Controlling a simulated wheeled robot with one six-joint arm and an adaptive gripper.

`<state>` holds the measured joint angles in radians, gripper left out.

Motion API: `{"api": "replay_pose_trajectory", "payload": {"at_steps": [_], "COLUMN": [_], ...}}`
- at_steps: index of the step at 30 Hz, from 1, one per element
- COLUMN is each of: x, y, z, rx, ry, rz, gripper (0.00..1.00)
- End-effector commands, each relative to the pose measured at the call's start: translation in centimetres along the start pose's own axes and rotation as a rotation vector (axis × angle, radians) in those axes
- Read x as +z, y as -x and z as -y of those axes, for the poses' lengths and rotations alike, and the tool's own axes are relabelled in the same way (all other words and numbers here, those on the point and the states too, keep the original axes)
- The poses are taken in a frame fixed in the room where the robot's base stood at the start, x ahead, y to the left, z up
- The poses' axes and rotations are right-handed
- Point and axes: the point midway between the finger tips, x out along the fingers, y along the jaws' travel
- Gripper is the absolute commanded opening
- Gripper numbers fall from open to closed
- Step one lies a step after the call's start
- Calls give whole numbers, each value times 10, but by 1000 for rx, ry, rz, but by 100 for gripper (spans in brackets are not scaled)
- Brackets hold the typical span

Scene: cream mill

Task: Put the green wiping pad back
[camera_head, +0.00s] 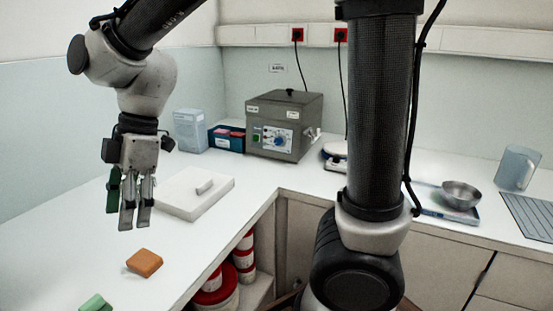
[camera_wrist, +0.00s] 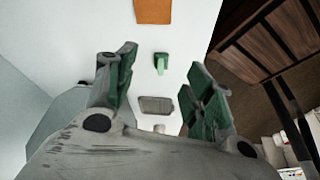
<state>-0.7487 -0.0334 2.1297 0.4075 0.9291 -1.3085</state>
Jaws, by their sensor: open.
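The green wiping pad (camera_head: 96,303) lies on the white counter at the bottom left of the head view, cut off by the frame edge. I take the small green piece (camera_wrist: 160,63) in the wrist view to be the same pad. My gripper (camera_head: 128,222) hangs over the left counter with its fingers pointing down, behind the pad in the head view. In the wrist view my gripper (camera_wrist: 165,65) is open, its green-lined fingers apart and empty. The pad shows between the fingers there, below them and untouched.
An orange pad (camera_head: 145,262) lies near the green one. A grey rectangular piece (camera_wrist: 156,104) shows in the wrist view. A white board (camera_head: 190,205) with a small grey block, a blue bin (camera_head: 214,140) and a grey machine (camera_head: 290,120) stand farther back. The counter edge drops off at right.

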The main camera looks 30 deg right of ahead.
Motion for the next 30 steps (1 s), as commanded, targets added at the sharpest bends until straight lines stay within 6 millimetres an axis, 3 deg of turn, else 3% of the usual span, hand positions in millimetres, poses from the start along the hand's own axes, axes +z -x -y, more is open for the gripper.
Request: {"api": "replay_pose_trajectory", "payload": {"at_steps": [1,3,6,9,12,15,18,30], "x": [33,82,149,204,241,264,275,278], "y": [26,60,99,125,140,146,148,149], "z": [2,12,41,81,118,147,163,168], "rx": [58,143,273,403,518,604,653,669], "ry": [-143,-383,-747,-1087,-1366,-1562,-1672,-1713], "rz": [8,23,35,30,11,-10,-25,-30], "gripper": [53,53,53,53,53,53,53,53]}}
